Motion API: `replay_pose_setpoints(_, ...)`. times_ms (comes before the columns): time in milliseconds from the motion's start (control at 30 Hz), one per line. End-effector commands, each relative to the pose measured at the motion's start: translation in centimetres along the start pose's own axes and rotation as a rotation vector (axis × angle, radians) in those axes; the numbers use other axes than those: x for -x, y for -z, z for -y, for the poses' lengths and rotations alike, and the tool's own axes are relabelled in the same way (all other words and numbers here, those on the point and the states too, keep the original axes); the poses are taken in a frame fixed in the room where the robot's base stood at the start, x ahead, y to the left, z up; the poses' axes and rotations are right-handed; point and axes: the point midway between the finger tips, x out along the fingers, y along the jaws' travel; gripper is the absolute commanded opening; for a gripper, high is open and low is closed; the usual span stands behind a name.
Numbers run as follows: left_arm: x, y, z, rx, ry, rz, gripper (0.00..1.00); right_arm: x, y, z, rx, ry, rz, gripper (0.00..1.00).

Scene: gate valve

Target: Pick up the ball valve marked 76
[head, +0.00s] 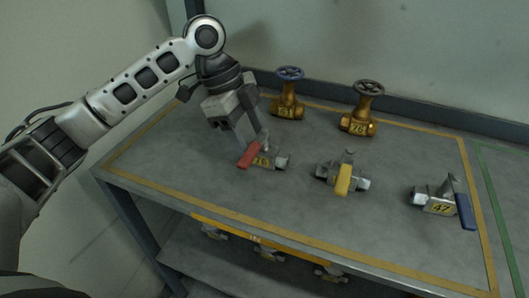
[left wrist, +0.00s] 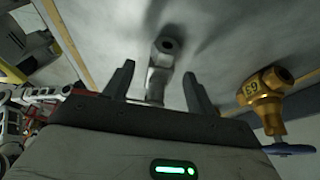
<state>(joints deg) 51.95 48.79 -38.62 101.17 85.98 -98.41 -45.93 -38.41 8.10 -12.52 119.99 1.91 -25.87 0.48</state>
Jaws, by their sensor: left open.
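The ball valve marked 76 (head: 271,161) lies on the table with its red handle (head: 249,154) pointing to the lower left. My left gripper (head: 250,137) is open above it, pointing down, and hides part of its top. In the left wrist view, a grey metal valve part (left wrist: 160,58) shows between the two open fingers (left wrist: 159,72). I cannot tell whether the fingers touch it. A brass gate valve with a dark handwheel (head: 358,122) is also marked 76. My right gripper is not in view.
A brass gate valve with a blue handwheel (head: 287,106) stands behind my left gripper. A yellow-handled ball valve (head: 343,178) lies to the right, and a blue-handled one marked 47 (head: 438,206) further right. Several valves lie on a lower shelf. The table's front left is clear.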

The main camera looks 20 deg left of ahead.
Motion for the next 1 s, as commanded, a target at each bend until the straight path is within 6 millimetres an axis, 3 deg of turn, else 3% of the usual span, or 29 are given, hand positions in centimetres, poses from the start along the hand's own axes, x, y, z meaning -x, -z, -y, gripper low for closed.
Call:
replay_pose_setpoints(200,-2.6,0.0,0.0,-0.001,-0.003,0.000,0.56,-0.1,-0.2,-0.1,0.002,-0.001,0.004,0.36)
replay_pose_setpoints(433,-2.8,0.0,0.0,-0.001,0.000,0.000,0.56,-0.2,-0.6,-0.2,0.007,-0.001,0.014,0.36)
replay_pose_setpoints(467,-2.8,0.0,0.0,-0.001,0.000,0.000,0.54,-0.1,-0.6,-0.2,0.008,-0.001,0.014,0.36)
replay_pose_setpoints(600,-2.8,0.0,0.0,-0.001,0.000,0.000,0.15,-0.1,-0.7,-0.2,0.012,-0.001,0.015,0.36)
replay_pose_setpoints(667,-2.8,0.0,0.0,-0.001,0.000,0.000,0.00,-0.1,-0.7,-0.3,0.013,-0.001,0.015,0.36)
replay_pose_setpoints(1000,-2.4,0.2,0.1,-0.002,0.003,-0.002,0.00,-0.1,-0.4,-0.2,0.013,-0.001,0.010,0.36)
